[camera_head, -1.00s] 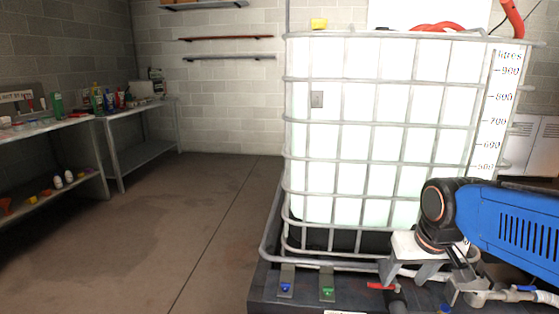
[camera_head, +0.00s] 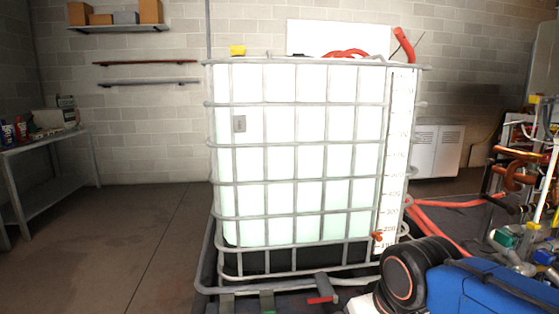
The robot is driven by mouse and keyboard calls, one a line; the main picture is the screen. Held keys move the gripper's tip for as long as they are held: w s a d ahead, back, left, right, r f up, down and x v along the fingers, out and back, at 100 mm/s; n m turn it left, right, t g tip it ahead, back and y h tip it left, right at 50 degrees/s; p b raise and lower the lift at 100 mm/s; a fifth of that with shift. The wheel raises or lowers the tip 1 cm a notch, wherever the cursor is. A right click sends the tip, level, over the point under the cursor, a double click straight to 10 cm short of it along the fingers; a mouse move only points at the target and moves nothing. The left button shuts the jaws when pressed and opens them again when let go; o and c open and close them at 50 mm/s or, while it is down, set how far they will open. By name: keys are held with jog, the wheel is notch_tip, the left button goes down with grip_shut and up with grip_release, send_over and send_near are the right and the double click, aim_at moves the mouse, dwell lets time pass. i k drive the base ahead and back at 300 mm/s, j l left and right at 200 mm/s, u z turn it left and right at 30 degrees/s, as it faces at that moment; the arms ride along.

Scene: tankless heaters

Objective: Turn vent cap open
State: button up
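A yellow cap (camera_head: 237,50) sits on the top left of a big white caged tank (camera_head: 310,150). It is the only cap I can make out on the tank, and it is too small to tell whether it is open or shut. My arm's black wrist joint and blue link are at the lower right, low in front of the tank and well below and right of the cap. My gripper's fingers are not visible.
A red-handled valve (camera_head: 320,299) is at the tank's front base. Red hoses (camera_head: 445,204) and pipework (camera_head: 530,190) crowd the right. A metal table (camera_head: 50,145) stands at left. The floor (camera_head: 130,235) left of the tank is clear.

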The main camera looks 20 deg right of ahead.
aim_at(236, 50)
jog(key=i+j+u, duration=0.2)
jog(key=j+u, duration=0.25)
jog(key=i+j+u, duration=0.2)
jog(key=j+u, duration=0.25)
jog(key=i+j+u, duration=0.2)
jog(key=u, duration=0.25)
jog(key=i+j+u, duration=0.55)
jog(key=i+u, duration=0.8)
jog(key=i+z, duration=0.25)
jog(key=i, duration=0.3)
jog(key=i+j+z, duration=0.25)
jog(key=i, duration=0.25)
jog(key=i+j+z, duration=0.15)
jog(key=i+z, duration=0.15)
jog(key=i, duration=0.25)
jog(key=i+l+z, duration=0.2)
jog(key=i+z, duration=0.25)
jog(key=i+l+z, duration=0.15)
jog(key=z, duration=0.25)
jog(key=i+z, duration=0.45)
jog(key=i+j+z, duration=0.2)
jog(key=z, duration=0.2)
jog(key=i+z, duration=0.3)
jog(key=i, duration=0.3)
jog(key=i+z, duration=0.3)
jog(key=i, duration=0.3)
jog(key=i+j+z, duration=0.3)
jog(key=i, duration=0.3)
